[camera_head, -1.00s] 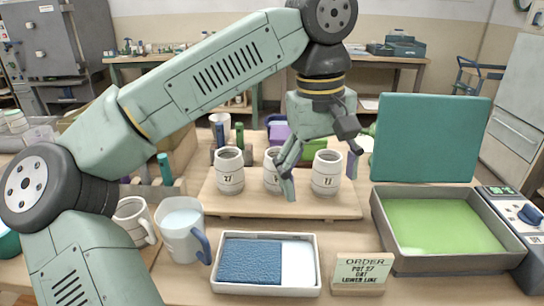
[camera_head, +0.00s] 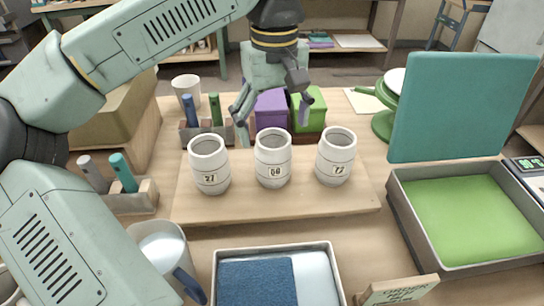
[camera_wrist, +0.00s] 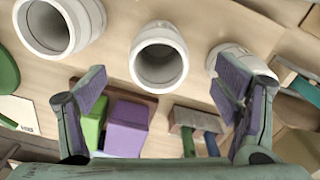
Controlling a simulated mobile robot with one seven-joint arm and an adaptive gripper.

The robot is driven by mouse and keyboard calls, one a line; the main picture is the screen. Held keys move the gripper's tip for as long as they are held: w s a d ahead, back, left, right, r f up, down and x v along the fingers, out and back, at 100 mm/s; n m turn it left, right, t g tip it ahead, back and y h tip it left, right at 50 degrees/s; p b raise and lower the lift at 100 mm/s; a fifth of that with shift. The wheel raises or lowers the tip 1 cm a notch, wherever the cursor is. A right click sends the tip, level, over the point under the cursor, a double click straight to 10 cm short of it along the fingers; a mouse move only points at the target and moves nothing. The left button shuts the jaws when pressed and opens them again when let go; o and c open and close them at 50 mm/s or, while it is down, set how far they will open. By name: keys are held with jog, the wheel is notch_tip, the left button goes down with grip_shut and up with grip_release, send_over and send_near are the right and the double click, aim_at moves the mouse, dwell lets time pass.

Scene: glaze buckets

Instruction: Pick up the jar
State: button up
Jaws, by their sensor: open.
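Three white jars with grey bands stand upright in a row on a wooden board (camera_head: 280,206). The left jar (camera_head: 210,166) reads 27. The middle jar (camera_head: 272,160) seems to read 60. The right jar (camera_head: 335,158) has a number I cannot read surely. In the wrist view, the middle jar (camera_wrist: 159,62) shows between my open fingers (camera_wrist: 160,92). Another jar (camera_wrist: 60,25) is at upper left; one at right (camera_wrist: 228,58) is partly hidden by a finger.
Purple (camera_head: 271,108) and green (camera_head: 308,108) boxes and a tool holder (camera_head: 206,134) stand behind the jars. A green-filled tray (camera_head: 455,215) and upright teal panel (camera_head: 455,110) are right. A pitcher (camera_head: 160,250), blue-sponge tray (camera_head: 278,250) and order card (camera_head: 398,290) are in front.

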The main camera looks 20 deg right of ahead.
aim_at(274, 150)
jog(key=shift+w+f+p, duration=0.15)
jog(key=shift+f+p, duration=0.5)
jog(key=shift+f, duration=2.5)
jog(key=shift+c, duration=0.4)
jog(key=c, duration=1.4)
notch_tip(274, 150, up, 10)
jog(key=shift+r+b, duration=0.1)
jog(key=shift+b, duration=0.45)
jog(key=shift+c, duration=0.2)
